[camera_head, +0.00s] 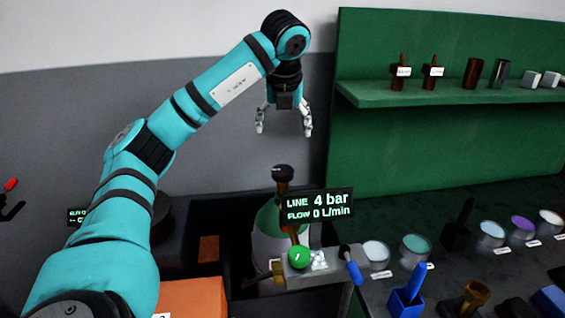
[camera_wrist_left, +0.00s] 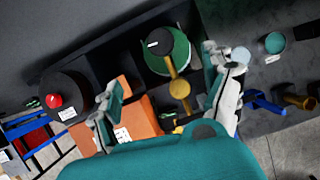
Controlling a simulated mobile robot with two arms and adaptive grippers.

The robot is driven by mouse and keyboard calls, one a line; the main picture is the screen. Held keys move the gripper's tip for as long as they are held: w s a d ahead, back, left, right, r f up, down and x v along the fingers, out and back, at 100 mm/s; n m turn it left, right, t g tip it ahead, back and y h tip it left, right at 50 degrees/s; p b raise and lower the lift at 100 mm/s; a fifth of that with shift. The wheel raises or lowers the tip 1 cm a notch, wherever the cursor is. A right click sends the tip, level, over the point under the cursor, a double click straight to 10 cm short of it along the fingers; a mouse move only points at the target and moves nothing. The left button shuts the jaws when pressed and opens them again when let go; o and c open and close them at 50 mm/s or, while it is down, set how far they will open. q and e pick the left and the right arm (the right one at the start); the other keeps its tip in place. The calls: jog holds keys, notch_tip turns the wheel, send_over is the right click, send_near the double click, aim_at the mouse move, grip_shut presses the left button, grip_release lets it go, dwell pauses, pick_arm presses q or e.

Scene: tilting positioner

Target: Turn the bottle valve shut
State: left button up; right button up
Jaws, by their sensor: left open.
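The bottle valve (camera_head: 283,174) is a black knob on top of a gas bottle with a green shoulder (camera_head: 266,217). In the left wrist view the black knob (camera_wrist_left: 160,42) shows from above, with a brass fitting (camera_wrist_left: 179,89) beside it. My left gripper (camera_head: 284,130) is open and empty, pointing down above the knob and apart from it. In the left wrist view its fingers (camera_wrist_left: 162,82) are spread wide. A display (camera_head: 318,205) in front of the bottle reads line 4 bar, flow 0 L/min and hides part of the bottle. My right gripper is not in view.
The bottle stands in a dark bay. An orange box (camera_head: 193,298) is at lower left. The right bench holds several cups and tools below a green shelf (camera_head: 450,92). The air around my gripper is clear.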

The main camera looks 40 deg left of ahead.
aim_at(282, 170)
pick_arm(q)
jog(key=p+x, duration=0.4)
jog(key=x, duration=1.3)
jog(key=shift+s+f, duration=0.1)
jog(key=shift+f, duration=0.05)
